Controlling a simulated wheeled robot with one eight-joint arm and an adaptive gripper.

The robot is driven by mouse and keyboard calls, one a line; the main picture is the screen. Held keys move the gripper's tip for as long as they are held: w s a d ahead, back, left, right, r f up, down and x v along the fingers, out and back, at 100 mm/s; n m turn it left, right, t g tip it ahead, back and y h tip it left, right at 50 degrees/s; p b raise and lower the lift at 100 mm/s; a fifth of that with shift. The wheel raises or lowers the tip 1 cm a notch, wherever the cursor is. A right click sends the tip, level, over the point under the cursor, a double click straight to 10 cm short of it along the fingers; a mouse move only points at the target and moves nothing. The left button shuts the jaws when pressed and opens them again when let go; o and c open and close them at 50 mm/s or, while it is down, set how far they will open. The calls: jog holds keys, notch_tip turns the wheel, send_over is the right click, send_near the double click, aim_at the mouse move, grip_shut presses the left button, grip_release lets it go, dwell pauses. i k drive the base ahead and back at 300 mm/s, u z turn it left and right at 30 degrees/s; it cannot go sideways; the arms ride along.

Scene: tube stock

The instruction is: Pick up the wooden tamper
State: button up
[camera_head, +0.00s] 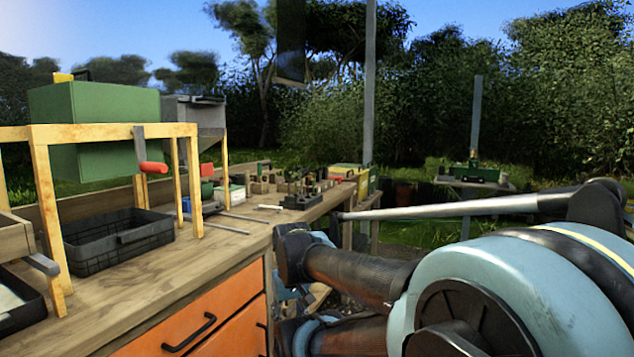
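I cannot pick out the wooden tamper for certain. Several small wooden pieces (261,187) stand on the far part of the workbench (170,285), too small to tell apart. A short pale rod (268,207) lies in front of them, and I cannot tell what it is. My arm, with pale blue and black links, fills the lower right, beyond the bench's right edge. My gripper's fingers do not show.
A dark rack (300,201) with small tools stands at the bench's far right. A black crate (120,238) sits under a wooden frame (110,132) holding a green box (95,103). A red-handled tool (152,168) sticks out there. The front bench top is clear; orange drawers (190,325) are below.

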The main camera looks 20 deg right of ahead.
aim_at(247, 176)
jog(key=z, duration=0.55)
jog(key=k, duration=0.7)
jog(key=z, duration=1)
jog(key=k, duration=0.65)
jog(key=z, duration=0.6)
jog(key=i, duration=1.85)
jog(key=u, duration=0.4)
jog(key=i, duration=1.05)
jog(key=u, duration=1)
jog(key=i, duration=0.8)
jog(key=u, duration=0.65)
